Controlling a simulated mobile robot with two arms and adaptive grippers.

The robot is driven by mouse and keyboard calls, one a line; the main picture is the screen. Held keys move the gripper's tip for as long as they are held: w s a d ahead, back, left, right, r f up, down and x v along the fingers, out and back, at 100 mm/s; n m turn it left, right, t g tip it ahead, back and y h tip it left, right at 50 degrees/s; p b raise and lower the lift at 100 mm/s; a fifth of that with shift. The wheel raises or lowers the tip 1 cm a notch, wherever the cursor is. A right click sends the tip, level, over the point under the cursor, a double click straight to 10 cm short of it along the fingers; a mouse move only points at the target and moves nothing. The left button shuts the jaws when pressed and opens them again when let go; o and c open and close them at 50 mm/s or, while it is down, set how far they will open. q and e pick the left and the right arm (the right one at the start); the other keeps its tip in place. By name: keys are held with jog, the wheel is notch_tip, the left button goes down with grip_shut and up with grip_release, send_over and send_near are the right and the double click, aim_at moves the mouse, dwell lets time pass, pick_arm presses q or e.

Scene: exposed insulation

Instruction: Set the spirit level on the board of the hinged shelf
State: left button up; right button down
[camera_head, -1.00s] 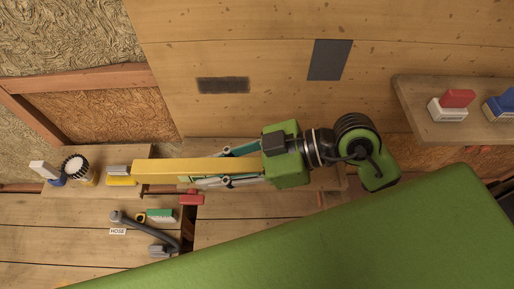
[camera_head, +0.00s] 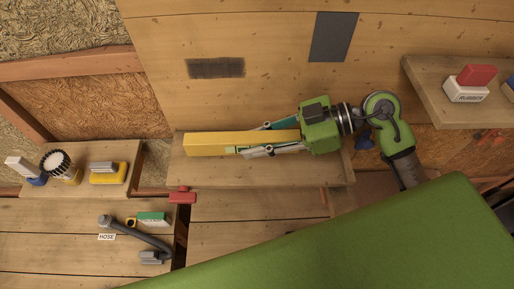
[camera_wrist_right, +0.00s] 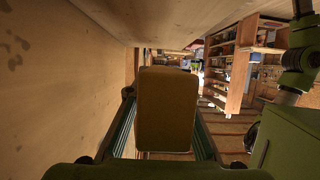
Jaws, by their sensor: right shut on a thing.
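The spirit level, a long yellow bar (camera_head: 225,144), lies lengthwise over the board of the hinged shelf (camera_head: 215,174) in the head view. My right gripper (camera_head: 270,140) is shut on its right part, with one finger along each long side. In the right wrist view the level's brown-looking end face (camera_wrist_right: 167,108) fills the middle between the fingers (camera_wrist_right: 165,135). I cannot tell whether the level touches the board or hangs just above it. My left gripper is not in view.
A left shelf (camera_head: 130,152) holds a brush (camera_head: 57,163) and a yellow block (camera_head: 107,178). A right shelf (camera_head: 440,95) carries red and white blocks. Below are a hose (camera_head: 140,233) and a red piece (camera_head: 182,196). A large green surface (camera_head: 330,245) covers the lower right.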

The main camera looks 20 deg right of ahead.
aim_at(257, 160)
jog(key=f, duration=0.3)
jog(key=shift+w+d+f+p, duration=0.1)
jog(key=shift+d+f+p, duration=0.05)
jog(key=shift+d+p, duration=0.2)
jog(key=shift+a+f, duration=0.1)
jog(key=shift+f, duration=0.1)
jog(key=shift+f, duration=0.15)
